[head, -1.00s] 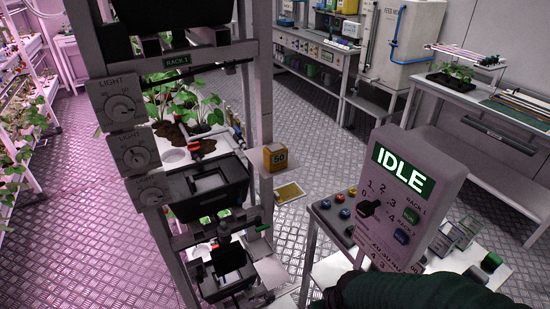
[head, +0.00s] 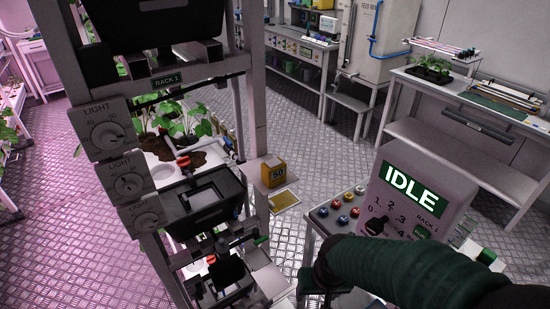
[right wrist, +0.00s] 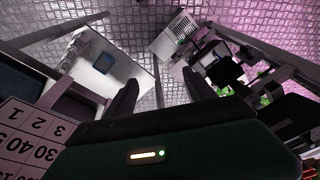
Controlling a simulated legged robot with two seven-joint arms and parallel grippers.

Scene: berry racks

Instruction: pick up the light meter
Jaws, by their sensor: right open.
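A small dark blue box (right wrist: 104,62) lies on a white surface in the right wrist view; it may be the light meter, but its face is too dark to tell. The head view does not clearly show it; my right arm covers part of that area. My right gripper (head: 315,280) is low beside the left edge of the control stand in the head view. In the right wrist view its two dark fingers (right wrist: 160,92) are spread, with nothing between them. The box lies beyond the left finger, apart from it. My left gripper is not in view.
A control box (head: 430,185) reading IDLE stands right, behind my right forearm; coloured buttons (head: 338,208) are beside it. Rack 1 (head: 252,110) stands left, with light dials (head: 108,135) and plants. The floor (head: 310,140) between is clear.

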